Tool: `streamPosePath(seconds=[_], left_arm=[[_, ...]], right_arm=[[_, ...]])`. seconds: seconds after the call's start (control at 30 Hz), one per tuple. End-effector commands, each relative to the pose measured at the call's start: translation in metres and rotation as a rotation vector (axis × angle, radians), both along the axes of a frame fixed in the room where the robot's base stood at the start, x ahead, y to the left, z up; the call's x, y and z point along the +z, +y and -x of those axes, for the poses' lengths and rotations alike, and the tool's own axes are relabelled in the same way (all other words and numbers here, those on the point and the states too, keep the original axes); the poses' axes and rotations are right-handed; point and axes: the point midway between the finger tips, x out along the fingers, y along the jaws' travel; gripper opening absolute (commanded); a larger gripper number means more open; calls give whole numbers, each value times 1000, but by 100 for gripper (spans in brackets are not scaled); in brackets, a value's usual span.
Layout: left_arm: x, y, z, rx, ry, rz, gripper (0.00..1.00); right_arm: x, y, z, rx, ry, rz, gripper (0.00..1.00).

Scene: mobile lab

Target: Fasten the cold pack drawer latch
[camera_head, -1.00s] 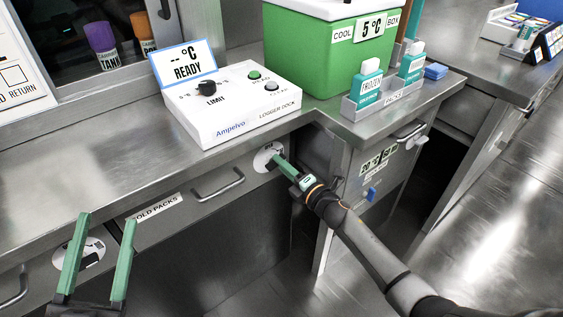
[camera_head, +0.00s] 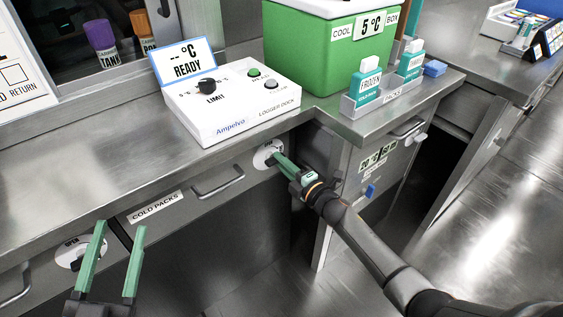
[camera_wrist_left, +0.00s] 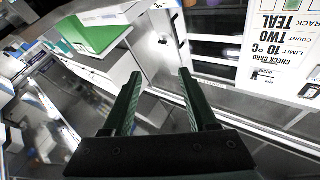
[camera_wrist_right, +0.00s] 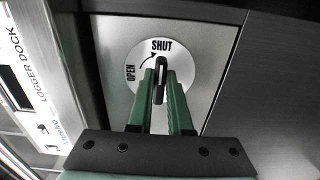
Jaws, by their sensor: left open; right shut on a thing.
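The cold pack drawer (camera_head: 190,202) is the front labelled COLD PACKS, with a bar handle (camera_head: 218,184). It appears closed under the counter. Its round white latch plate (camera_head: 262,155) is at the drawer's right end. In the right wrist view the latch plate (camera_wrist_right: 188,60) reads OPEN at left and SHUT at top, with a curved arrow. The dark latch knob (camera_wrist_right: 160,82) stands upright, pointing toward SHUT. My right gripper (camera_head: 282,160) is shut on the knob; its green fingers (camera_wrist_right: 160,100) lie on either side. My left gripper (camera_head: 120,230) is open and empty at lower left.
A second round plate (camera_head: 68,258) is behind my left gripper. The logger dock (camera_head: 232,105) sits on the counter above the latch, beside the green cool box (camera_head: 315,50). A packs tray (camera_head: 385,97) stands at the counter's right edge.

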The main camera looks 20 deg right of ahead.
Motion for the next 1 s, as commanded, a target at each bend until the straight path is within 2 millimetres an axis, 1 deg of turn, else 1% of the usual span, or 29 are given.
streamPosePath(seconds=[0.03, 0.07, 0.3, 0.57, 0.7, 0.8, 0.87, 1.0], left_arm=[[0, 0, 0, 0, 0, 0, 59], [0, 0, 0, 0, 0, 0, 59], [0, 0, 0, 0, 0, 1, 59], [0, 0, 0, 0, 0, 1, 59], [-2, 0, -1, 3, 22, 3, 59], [-31, 2, -5, 19, 134, 3, 59], [-44, 3, -7, 27, 188, 1, 59], [-77, 5, -8, 44, 329, 1, 59]], right_arm=[[0, 0, 0, 0, 0, -4, 0], [0, 0, 0, 0, 0, -4, 21], [0, 0, 0, 0, 1, -2, 48], [0, 0, 1, 0, 0, -1, 48], [0, -3, 7, -1, 1, 0, 48], [1, -7, 18, 0, 2, 1, 48], [1, -9, 26, 0, 3, 1, 48], [1, -18, 50, 0, 2, 2, 48]])
